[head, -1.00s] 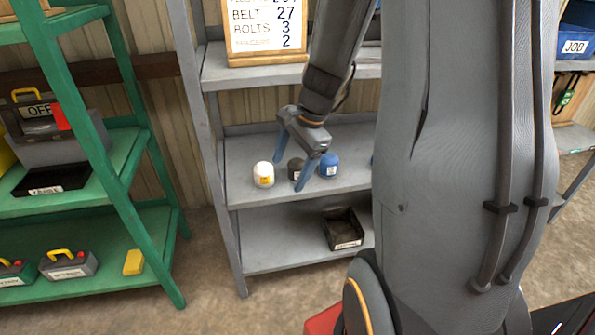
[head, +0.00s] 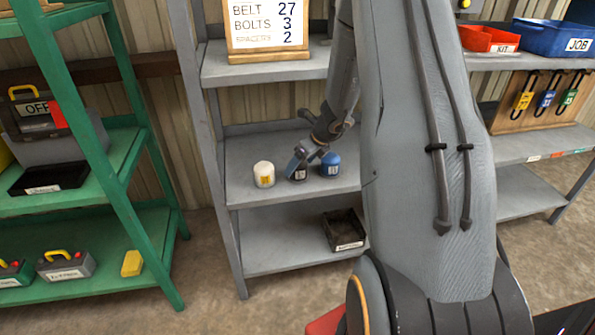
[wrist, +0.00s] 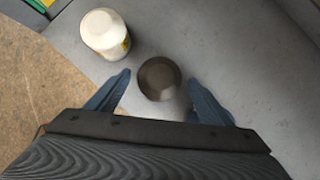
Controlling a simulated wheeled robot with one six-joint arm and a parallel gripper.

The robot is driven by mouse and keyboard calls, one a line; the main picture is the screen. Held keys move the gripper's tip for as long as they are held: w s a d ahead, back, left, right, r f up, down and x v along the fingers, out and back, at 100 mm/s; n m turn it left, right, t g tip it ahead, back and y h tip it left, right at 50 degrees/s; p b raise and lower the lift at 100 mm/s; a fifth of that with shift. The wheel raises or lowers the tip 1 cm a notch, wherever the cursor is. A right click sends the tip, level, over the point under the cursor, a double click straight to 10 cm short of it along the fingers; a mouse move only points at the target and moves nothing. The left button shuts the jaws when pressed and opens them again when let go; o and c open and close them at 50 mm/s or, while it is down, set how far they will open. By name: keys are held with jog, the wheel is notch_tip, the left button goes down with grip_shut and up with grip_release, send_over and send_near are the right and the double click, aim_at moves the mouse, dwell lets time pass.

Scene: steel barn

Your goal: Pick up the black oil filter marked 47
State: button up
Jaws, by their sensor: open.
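The black oil filter (head: 298,173) stands upright on the middle shelf of the grey rack, between a white filter (head: 263,175) and a blue filter (head: 330,165). In the head view my gripper (head: 301,165) is in front of it and hides much of it; its number is too small to read. In the wrist view my gripper (wrist: 165,88) is open, with one blue finger on each side of the dark round top of the black filter (wrist: 160,79). The white filter (wrist: 105,33) is just outside the left finger.
The grey rack (head: 238,200) has a black bin (head: 343,230) on its lower shelf and a sign board (head: 266,28) above. A green rack (head: 130,150) with cases and a tray stands at left. Red (head: 488,39) and blue bins (head: 553,37) are at right.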

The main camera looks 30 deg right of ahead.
jog(key=shift+x, duration=1.3)
jog(key=c, duration=1.3)
jog(key=shift+r, duration=0.15)
